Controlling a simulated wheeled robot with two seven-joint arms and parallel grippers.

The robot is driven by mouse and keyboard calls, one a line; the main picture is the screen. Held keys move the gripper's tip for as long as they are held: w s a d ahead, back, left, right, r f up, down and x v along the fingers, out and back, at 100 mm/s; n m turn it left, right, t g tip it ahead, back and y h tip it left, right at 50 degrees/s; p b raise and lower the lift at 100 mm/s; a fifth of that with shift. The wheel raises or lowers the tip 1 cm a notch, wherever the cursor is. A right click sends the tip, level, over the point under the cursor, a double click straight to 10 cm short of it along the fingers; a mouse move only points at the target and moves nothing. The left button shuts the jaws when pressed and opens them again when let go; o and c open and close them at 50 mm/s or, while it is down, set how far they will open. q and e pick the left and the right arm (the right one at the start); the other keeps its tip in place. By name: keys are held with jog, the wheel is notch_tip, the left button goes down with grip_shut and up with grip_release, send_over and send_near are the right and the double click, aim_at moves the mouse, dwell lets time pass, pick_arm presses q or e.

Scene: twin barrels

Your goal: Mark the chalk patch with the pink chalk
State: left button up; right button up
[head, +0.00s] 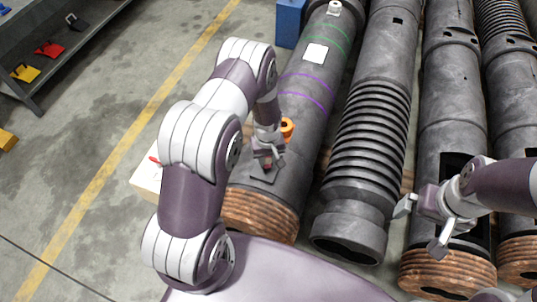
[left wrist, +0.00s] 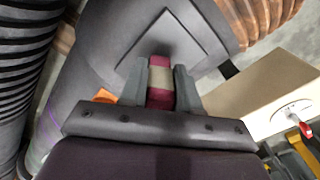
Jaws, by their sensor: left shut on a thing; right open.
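The pink chalk (left wrist: 160,98), a dark pink stick with a pale band, is held upright between the fingers of my left gripper (left wrist: 159,70). In the head view my left gripper (head: 267,160) is low over the near end of the left barrel (head: 297,110). A dark grey square patch (left wrist: 160,28) lies on the barrel just beyond the chalk; it also shows in the head view (head: 263,174), partly behind the gripper. I cannot tell whether the chalk touches it. My right gripper (head: 421,226) is open and empty above the barrels at right.
An orange ring-like piece (head: 288,126) sits on the left barrel beside my left gripper. A white square (head: 315,53) lies further up it. A pale box (head: 147,178) is at left. A shelf (head: 60,60) holds coloured items.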

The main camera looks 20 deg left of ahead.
pick_arm(q)
jog(key=shift+s+p, duration=0.75)
jog(key=shift+s, duration=0.65)
jog(key=shift+w, duration=1.15)
jog(key=shift+w+f+b, duration=0.1)
jog(key=shift+w+b, duration=0.6)
jog(key=shift+w, duration=0.25)
jog(key=shift+w+a, duration=0.1)
jog(key=shift+w, duration=0.45)
jog(key=shift+r, duration=0.2)
notch_tip(320, 180, up, 8)
jog(key=p, duration=0.6)
jog(key=shift+p, duration=0.3)
jog(key=shift+f, duration=0.1)
